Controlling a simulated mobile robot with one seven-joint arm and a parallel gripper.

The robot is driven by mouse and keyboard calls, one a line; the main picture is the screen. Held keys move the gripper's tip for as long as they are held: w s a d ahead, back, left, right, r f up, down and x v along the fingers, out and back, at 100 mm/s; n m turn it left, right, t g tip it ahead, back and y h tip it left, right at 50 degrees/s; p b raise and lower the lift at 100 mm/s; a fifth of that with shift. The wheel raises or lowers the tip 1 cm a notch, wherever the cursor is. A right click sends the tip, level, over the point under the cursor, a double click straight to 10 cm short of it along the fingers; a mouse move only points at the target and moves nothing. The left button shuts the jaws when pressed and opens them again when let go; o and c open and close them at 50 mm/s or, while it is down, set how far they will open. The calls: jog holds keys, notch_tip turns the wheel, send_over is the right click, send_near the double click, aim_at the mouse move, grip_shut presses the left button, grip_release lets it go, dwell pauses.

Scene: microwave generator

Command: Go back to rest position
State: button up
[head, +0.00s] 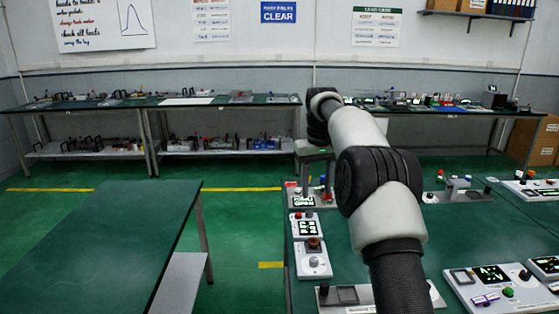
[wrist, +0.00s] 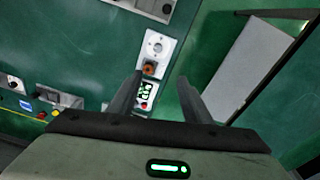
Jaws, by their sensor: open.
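My gripper (wrist: 160,90) is open and empty in the wrist view, its two dark fingers apart and pointing down at the bench. Between and beyond the fingers is a white control module (wrist: 155,48) with a round dial and an orange-brown knob. A second module with a lit green display (wrist: 145,92) is partly hidden behind the left finger. In the head view my arm stretches forward over the left side of the green bench (head: 460,228). The white module with the brown knob (head: 313,262) also shows there, left of my arm.
An empty green table (head: 110,240) stands at the left, with open floor (head: 245,230) between it and the bench. More modules (head: 500,285) sit on the bench at the right. Loaded benches (head: 170,101) line the back wall. A pale lower shelf (wrist: 245,70) shows in the wrist view.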

jog(key=s+r+t+p, duration=0.1)
jog(key=s+r, duration=0.7)
jog(key=s, duration=0.3)
jog(key=s+r+t+p, duration=0.1)
jog(key=s+r+t, duration=0.1)
jog(key=s+r, duration=0.8)
jog(key=s+f+m+p, duration=0.1)
jog(key=s+f, duration=0.3)
jog(key=s, duration=0.6)
jog(key=s+f+m+t+p, duration=0.1)
jog(key=s+f, duration=0.3)
jog(key=s, duration=0.7)
jog(key=shift+s+d+t, duration=0.25)
jog(key=shift+d+t, duration=0.05)
jog(key=shift+d, duration=0.05)
jog(key=shift+d, duration=0.1)
